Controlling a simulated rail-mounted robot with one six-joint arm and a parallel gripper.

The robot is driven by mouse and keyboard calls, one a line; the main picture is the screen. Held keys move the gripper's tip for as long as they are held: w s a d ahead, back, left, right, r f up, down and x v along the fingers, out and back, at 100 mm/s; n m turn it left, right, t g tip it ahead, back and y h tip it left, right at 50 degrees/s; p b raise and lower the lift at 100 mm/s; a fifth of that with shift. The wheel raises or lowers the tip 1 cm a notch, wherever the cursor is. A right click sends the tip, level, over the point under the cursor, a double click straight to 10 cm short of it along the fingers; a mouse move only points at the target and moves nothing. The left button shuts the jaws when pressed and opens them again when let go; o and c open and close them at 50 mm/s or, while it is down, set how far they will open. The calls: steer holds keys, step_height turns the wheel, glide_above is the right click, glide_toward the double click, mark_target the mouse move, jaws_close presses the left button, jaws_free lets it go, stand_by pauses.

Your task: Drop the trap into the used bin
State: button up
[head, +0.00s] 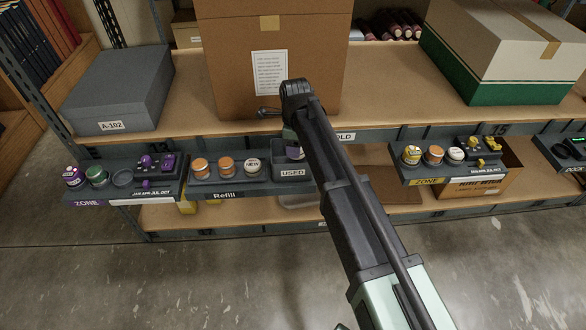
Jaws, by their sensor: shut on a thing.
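The used bin (292,174) is a small dark grey open box labelled USED at the right end of the Refill shelf tray. My gripper (290,142) points down over it, mostly hidden behind my own arm. It is shut on a small whitish and purple piece (295,153), which looks like the trap, at the bin's opening. The arm covers much of this piece, so I cannot tell whether it touches the bin.
Left of the bin, the Refill tray (224,195) holds orange-topped jars and a white NEW jar (252,167). The purple zone tray (125,195) is further left, the yellow zone tray (460,175) to the right. A large cardboard box (225,60) stands behind.

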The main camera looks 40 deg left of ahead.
steer(key=shift+f, duration=0.1)
steer(key=o, duration=1)
step_height(320, 180, up, 11)
steer(key=p, duration=1.1)
steer(key=shift+f, duration=0.15)
